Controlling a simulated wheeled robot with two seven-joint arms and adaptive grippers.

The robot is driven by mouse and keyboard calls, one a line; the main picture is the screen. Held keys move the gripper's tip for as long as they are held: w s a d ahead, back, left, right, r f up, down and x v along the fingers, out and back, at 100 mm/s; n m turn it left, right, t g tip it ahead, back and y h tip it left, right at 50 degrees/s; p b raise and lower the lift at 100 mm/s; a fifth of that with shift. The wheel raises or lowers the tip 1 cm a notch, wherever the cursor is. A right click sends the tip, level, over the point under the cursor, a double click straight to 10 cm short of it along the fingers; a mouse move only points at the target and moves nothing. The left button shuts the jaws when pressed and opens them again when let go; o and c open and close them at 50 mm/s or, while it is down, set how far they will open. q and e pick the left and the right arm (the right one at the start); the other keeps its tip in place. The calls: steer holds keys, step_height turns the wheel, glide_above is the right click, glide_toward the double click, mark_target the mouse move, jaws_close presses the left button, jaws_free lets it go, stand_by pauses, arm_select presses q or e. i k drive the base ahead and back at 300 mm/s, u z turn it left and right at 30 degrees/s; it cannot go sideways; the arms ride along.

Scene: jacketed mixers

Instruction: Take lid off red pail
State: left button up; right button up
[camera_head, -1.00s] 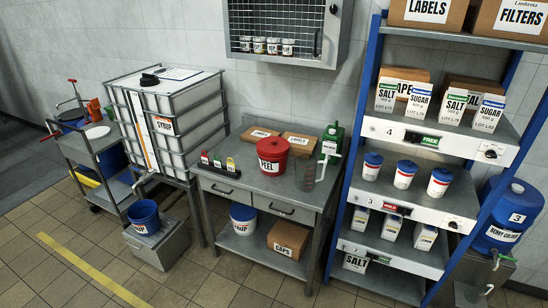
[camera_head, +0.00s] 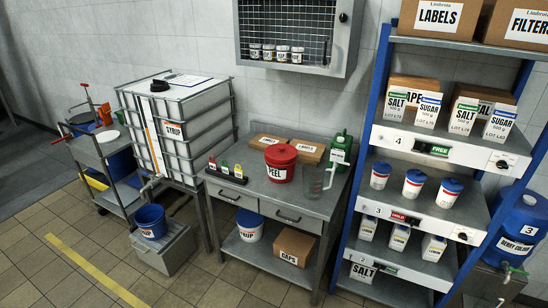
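The red pail (camera_head: 280,168), labelled PEEL, stands upright on the grey metal workbench (camera_head: 258,189) near its middle. Its red lid (camera_head: 281,154) is on top of it. Neither of my grippers is in the head view.
A clear jug (camera_head: 313,180) and a green can (camera_head: 340,150) stand to the pail's right. A rack of small bottles (camera_head: 226,172) is to its left, with flat cartons (camera_head: 306,151) behind. A blue-posted shelf (camera_head: 437,155) stands right, a caged syrup tank (camera_head: 182,130) left. Floor in front is open.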

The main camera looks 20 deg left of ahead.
mark_target(277, 153)
steer(key=u, duration=2.5)
steer(key=i, duration=2.9)
steer(key=z, duration=2.5)
